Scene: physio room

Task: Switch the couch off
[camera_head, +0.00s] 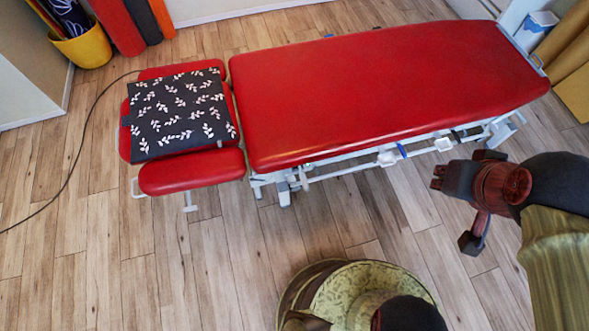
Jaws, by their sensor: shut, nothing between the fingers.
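The couch (370,85) is a red padded treatment table on a pale metal frame, running across the upper middle of the head view. Its separate head section (190,172) is at the left, with a dark leaf-patterned cloth on it. Small pale boxes (388,158) and a blue piece (402,150) sit along the near side rail; I cannot tell whether one of them is the switch. My gripper (438,178) is shut and empty, at the right, in front of the near side and apart from the rail in the picture.
A black cable (68,180) runs over the floor from the head section to the left edge. A yellow bucket (85,46) and rolled mats (120,25) stand at the back left. A small bin (540,25) stands at the back right. The wooden floor (130,270) at the front left is clear.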

